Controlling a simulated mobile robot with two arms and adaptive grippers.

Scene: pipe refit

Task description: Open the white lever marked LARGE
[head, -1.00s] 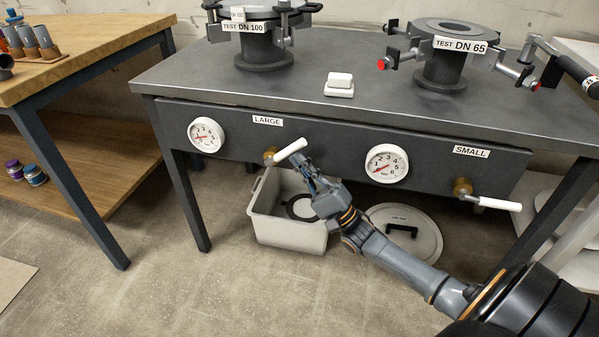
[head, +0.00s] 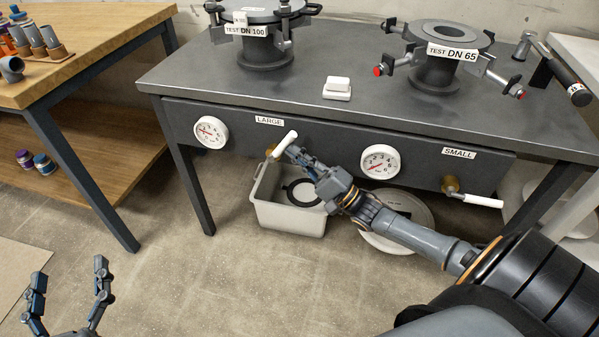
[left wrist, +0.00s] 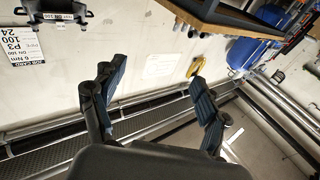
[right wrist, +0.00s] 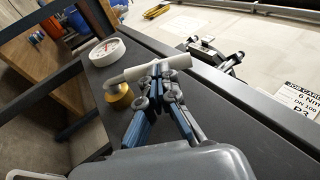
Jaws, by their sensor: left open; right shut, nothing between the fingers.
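The white lever (head: 285,143) under the LARGE label (head: 270,121) slants up to the right from its brass valve (head: 270,150) on the bench's front panel. My right gripper (head: 293,152) is shut and empty, its fingertips at the lower side of this lever. In the right wrist view the closed fingertips (right wrist: 161,72) are at the white handle (right wrist: 150,70), seemingly touching it and not around it; the brass valve (right wrist: 118,97) is to their left. My left gripper (head: 70,285) is open and empty, low at the left, far from the bench; it also shows in the left wrist view (left wrist: 152,82).
A gauge (head: 210,132) is left of the lever, another (head: 380,161) to its right. The SMALL lever (head: 483,200) points right. A grey bin (head: 290,218) and round lid (head: 395,235) are below. Flanged test stands (head: 265,50) (head: 437,70) are on the bench. Floor at left-centre is clear.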

